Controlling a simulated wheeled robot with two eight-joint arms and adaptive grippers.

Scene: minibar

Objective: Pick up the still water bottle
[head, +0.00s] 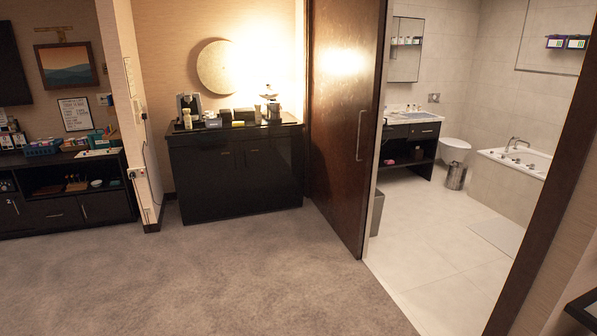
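A black minibar cabinet (237,178) stands against the back wall, left of the brown door. Several small items crowd its top, among them a coffee-machine-like device (188,104) at the left. A small pale upright item (187,119) stands in front of that device, and another slim one (257,115) stands to the right. Either could be a bottle, but they are too small to tell, and I cannot single out the still water bottle. Neither of my grippers is in view.
Open grey carpet (220,270) lies before the cabinet. The brown door (345,120) stands at the cabinet's right, beside an open bathroom with a bathtub (510,185). A dark desk (60,190) is at the left, past a wall corner. A dark-edged piece (583,308) shows at lower right.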

